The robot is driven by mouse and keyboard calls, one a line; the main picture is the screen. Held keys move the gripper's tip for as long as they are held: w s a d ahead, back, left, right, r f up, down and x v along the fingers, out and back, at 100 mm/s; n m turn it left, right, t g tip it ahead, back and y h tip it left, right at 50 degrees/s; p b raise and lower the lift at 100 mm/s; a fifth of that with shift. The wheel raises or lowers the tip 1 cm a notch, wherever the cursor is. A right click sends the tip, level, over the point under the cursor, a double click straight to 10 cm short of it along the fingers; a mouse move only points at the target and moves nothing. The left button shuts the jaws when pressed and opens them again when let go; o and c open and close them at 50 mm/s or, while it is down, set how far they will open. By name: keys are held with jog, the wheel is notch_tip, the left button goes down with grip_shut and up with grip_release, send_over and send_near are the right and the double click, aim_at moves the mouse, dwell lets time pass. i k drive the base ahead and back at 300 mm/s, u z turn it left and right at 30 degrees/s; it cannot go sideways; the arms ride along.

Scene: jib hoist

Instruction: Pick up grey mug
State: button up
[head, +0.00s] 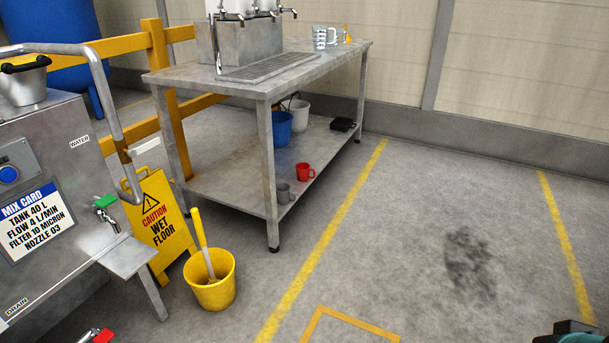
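The grey mug (284,193) stands on the lower shelf (222,182) of the metal table, close to the shelf's front corner and its near leg. A red mug (304,171) stands just behind it to the right. The near table leg is just left of the grey mug. My gripper is not clearly in view; only a dark and teal part shows at the bottom right corner, and I cannot tell what it is.
A yellow bucket (211,281) with a handled tool and a wet floor sign (161,222) stand left of the table (262,89). A blue bucket (277,127) and white bucket (299,114) sit farther back on the shelf. Floor right of the table is clear, with a dark stain (468,262).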

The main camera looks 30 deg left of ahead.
aim_at(286, 195)
jog(key=u, duration=1.3)
jog(key=i, duration=2.05)
jog(key=z, duration=0.1)
